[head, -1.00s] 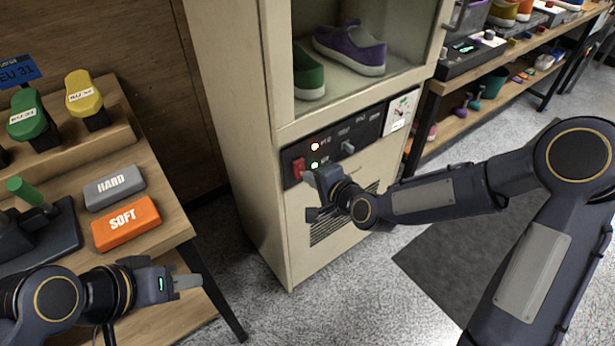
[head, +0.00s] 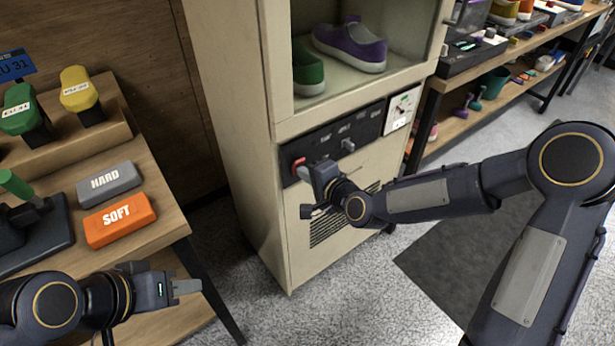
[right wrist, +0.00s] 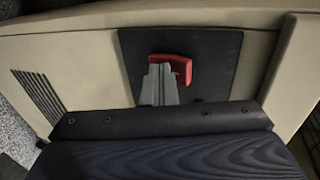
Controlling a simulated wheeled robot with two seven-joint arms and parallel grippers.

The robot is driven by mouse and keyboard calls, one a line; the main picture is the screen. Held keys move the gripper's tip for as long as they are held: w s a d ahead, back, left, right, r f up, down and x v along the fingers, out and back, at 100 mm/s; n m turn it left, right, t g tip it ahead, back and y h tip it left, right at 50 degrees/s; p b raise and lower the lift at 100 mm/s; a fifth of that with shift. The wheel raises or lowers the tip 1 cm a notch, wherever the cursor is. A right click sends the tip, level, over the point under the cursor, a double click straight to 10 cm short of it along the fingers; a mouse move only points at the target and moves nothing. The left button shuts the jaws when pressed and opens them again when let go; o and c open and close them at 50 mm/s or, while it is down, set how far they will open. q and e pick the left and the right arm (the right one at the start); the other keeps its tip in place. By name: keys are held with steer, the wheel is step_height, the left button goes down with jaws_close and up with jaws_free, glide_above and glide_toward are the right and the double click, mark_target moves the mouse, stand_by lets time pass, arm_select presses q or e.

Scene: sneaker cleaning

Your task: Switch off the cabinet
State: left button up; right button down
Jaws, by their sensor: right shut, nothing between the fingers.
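The beige cabinet (head: 240,130) stands in the middle of the head view, with a black control panel (head: 327,140) below its glass-fronted compartment. A red switch (head: 298,163) is at the panel's left end. It also shows in the right wrist view (right wrist: 184,68). My right gripper (head: 303,173) is shut and empty, its fingertips (right wrist: 161,75) at the red switch and seemingly touching it. They hide part of the switch. No indicator lamp glows on the panel.
A green shoe (head: 308,72) and a purple shoe (head: 350,46) are inside the cabinet. The workbench (head: 165,215) at left holds HARD (head: 108,185) and SOFT (head: 120,220) blocks. A shelf (head: 455,130) stands at right. Vents (head: 330,228) are below the panel.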

arm_select(q)
steer(key=shift+r, duration=0.1)
arm_select(e)
steer(key=shift+r, duration=0.2)
arm_select(q)
steer(key=shift+r+p, duration=0.3)
steer(key=shift+p, duration=0.1)
arm_select(e)
steer(key=shift+w+r, duration=0.15)
steer(key=shift+r, duration=0.8)
